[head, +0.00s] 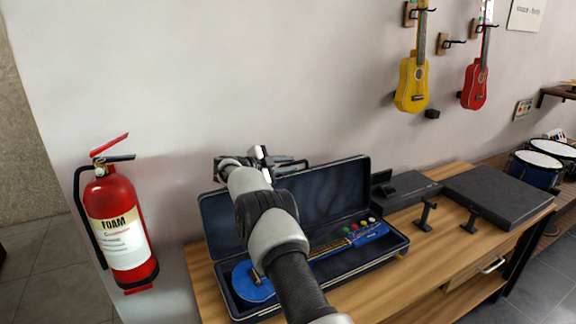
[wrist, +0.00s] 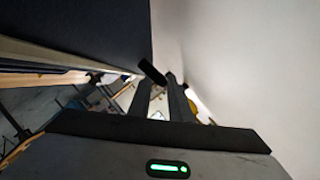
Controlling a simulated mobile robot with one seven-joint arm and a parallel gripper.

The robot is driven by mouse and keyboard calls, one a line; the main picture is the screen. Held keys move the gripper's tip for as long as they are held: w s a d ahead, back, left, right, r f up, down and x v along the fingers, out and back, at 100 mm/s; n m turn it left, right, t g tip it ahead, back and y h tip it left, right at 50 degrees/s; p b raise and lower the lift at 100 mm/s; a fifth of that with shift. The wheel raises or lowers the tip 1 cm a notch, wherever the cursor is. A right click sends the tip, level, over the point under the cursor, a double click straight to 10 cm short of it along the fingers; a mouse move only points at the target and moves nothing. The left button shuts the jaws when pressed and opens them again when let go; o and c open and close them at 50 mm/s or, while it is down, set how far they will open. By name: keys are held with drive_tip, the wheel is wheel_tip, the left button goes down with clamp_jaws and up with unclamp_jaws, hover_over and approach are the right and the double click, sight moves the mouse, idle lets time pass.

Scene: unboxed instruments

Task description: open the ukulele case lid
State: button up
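The dark blue ukulele case (head: 352,274) lies on the wooden bench with its lid (head: 345,188) standing up, open, at the back. A blue ukulele (head: 369,233) lies inside; my arm hides part of it and part of the lid. My gripper (head: 292,165) is at the lid's top edge, on the side towards the wall. In the wrist view its two dark fingers (wrist: 160,100) are apart, with a narrow bright gap between them. A dark panel, apparently the lid (wrist: 80,25), fills the upper left there. I cannot tell whether the gripper touches the lid.
The wall (head: 250,80) is close behind the lid. A red fire extinguisher (head: 117,225) is at the left. Closed black cases (head: 497,196) and small black stands (head: 425,216) occupy the bench's right side. Yellow (head: 412,85) and red (head: 474,85) ukuleles hang above.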

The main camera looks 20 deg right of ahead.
clamp_jaws()
